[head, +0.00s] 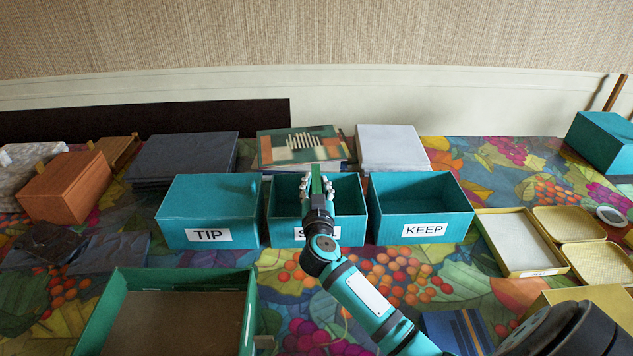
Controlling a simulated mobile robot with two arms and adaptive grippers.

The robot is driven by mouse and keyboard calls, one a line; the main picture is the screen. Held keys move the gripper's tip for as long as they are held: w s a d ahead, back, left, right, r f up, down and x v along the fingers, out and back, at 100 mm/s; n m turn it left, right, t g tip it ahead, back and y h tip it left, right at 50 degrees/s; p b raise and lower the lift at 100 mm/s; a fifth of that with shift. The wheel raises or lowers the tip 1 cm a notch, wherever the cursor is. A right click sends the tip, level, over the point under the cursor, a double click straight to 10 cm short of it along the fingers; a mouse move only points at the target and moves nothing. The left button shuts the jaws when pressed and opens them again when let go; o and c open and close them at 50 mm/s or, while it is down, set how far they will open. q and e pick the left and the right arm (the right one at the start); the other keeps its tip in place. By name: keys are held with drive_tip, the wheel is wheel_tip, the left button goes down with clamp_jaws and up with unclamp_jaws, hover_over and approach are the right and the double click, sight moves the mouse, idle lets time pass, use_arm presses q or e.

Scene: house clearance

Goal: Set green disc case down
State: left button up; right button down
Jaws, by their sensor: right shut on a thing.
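My right gripper (317,184) is shut on the green disc case (316,178), which shows edge-on as a narrow upright green strip between the fingers. The gripper and case are over the middle teal box (284,226); I cannot tell how far down inside it the case is. My arm hides most of that box's label, leaving an "S" visible. The teal box marked TIP (183,223) stands to the left and the teal box marked KEEP (408,216) to the right. My left gripper is not in view.
A green open tray (105,307) lies front left. Yellow trays (507,262) lie at right. Behind the boxes are dark stacked slabs (183,157), a patterned book (301,147) and a pale stack (390,147). An orange box (66,190) stands left.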

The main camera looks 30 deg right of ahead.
drive_tip(key=c, duration=1.1)
unclamp_jaws()
drive_tip(key=shift+r, duration=0.15)
drive_tip(key=shift+r+b, duration=0.3)
drive_tip(key=p+v, duration=0.1)
drive_tip(key=v, duration=1.1)
drive_tip(key=shift+r, duration=0.2)
